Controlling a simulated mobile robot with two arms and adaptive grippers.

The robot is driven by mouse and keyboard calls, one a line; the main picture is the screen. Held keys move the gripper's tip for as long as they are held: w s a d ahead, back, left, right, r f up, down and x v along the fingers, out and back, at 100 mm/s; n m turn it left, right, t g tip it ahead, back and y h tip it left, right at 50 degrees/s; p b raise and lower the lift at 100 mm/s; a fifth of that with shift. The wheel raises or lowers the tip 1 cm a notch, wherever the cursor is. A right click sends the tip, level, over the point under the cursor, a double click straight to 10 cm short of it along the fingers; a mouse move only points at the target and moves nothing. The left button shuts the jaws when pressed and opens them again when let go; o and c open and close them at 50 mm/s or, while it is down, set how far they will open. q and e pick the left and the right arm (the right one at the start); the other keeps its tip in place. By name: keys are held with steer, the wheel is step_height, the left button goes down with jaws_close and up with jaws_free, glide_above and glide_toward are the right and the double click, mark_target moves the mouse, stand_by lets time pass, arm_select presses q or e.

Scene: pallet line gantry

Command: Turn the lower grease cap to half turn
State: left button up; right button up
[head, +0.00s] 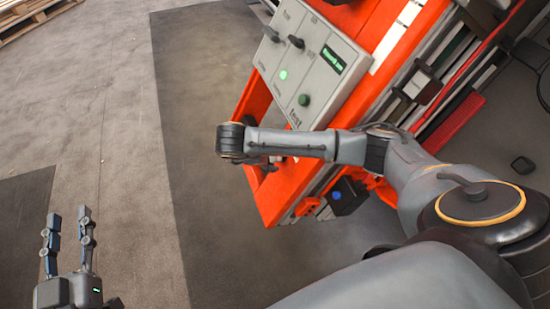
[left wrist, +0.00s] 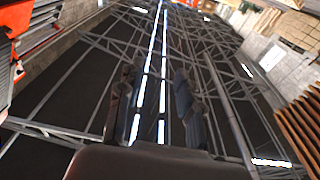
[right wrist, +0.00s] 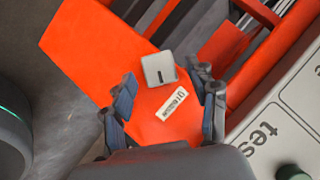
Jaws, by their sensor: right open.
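A light grey square piece with a dark slot (right wrist: 159,68) sits on the orange panel (right wrist: 100,45) in the right wrist view. It may be the lower grease cap, but I cannot be sure; no second one shows. My right gripper (right wrist: 165,88) is open, its fingers to either side of that piece in the picture, with no visible contact. In the head view my right arm hides most of this gripper and the piece. My left gripper (head: 68,232) is open and empty at the lower left, above the floor; its fingers also show in the left wrist view (left wrist: 155,90).
A grey control box (head: 308,75) with dark knobs, a lit green button and a small green display is on the orange machine (head: 285,190). A white label (right wrist: 172,104) is below the slotted piece. The floor left of the machine is clear.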

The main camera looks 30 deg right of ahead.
arm_select(q)
steer(key=shift+s+d+r+t+h, duration=0.1)
steer(key=shift+s+r+t+h, duration=0.1)
steer(key=shift+r+t, duration=0.55)
steer(key=shift+s+d+r+t+h, duration=0.15)
steer(key=shift+r+t, duration=0.2)
steer(key=shift+r, duration=0.65)
arm_select(e)
steer(key=shift+x, duration=1.3)
arm_select(q)
steer(key=shift+a, duration=0.1)
arm_select(e)
steer(key=c, duration=1.1)
steer(key=shift+c, duration=0.2)
